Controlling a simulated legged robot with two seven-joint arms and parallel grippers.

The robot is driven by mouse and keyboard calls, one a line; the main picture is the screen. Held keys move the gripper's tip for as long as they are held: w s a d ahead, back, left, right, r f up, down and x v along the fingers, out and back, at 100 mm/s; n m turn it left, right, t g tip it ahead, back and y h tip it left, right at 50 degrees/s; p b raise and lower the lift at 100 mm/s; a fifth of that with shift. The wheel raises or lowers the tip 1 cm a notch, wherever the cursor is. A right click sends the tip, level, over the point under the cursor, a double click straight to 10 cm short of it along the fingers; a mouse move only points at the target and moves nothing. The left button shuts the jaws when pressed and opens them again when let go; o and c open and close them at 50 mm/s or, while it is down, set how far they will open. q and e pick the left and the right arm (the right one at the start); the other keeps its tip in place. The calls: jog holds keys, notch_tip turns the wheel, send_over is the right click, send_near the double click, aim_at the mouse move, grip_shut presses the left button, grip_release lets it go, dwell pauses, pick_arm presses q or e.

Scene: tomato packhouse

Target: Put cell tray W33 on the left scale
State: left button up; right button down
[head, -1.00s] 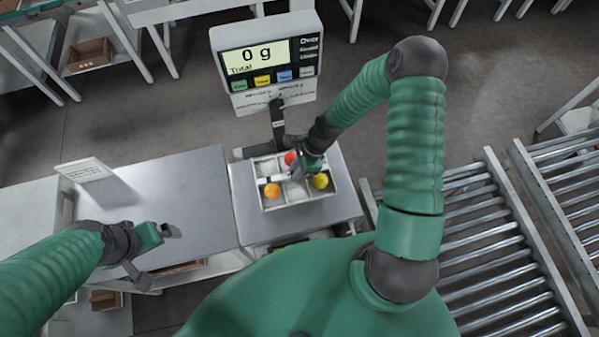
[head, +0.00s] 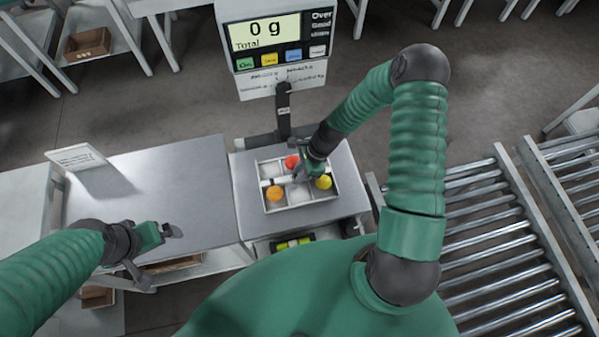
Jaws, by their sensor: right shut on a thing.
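A pale cell tray (head: 301,206) with several compartments is over the plate of the weighing scale (head: 352,207). An orange fruit, a red one and a yellow one sit in separate cells; other cells look empty. No code on the tray is readable. My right gripper (head: 301,172) reaches in from the right and is shut on the tray near its middle; its fingertips are partly hidden. I cannot tell whether the tray touches the plate. The scale display (head: 267,31) reads 0 g. My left gripper (head: 168,231) is over the steel bench, apart from the tray.
The steel bench (head: 165,185) left of the scale is mostly clear, with a small white sign (head: 76,158) at its back left. A roller conveyor (head: 490,240) stands on the right. The scale's post (head: 283,115) rises behind the plate. Cardboard boxes sit on lower shelves.

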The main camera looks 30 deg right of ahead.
jog(key=shift+d+f, duration=0.1)
jog(key=shift+d, duration=0.25)
pick_arm(q)
jog(key=shift+d, duration=0.35)
jog(key=shift+a, duration=0.2)
pick_arm(e)
jog(key=shift+a+f, duration=0.15)
jog(key=shift+a, duration=0.05)
jog(key=c, duration=1.4)
grip_release()
jog(key=shift+o, duration=0.7)
jog(key=shift+d, duration=0.1)
jog(key=c, duration=0.3)
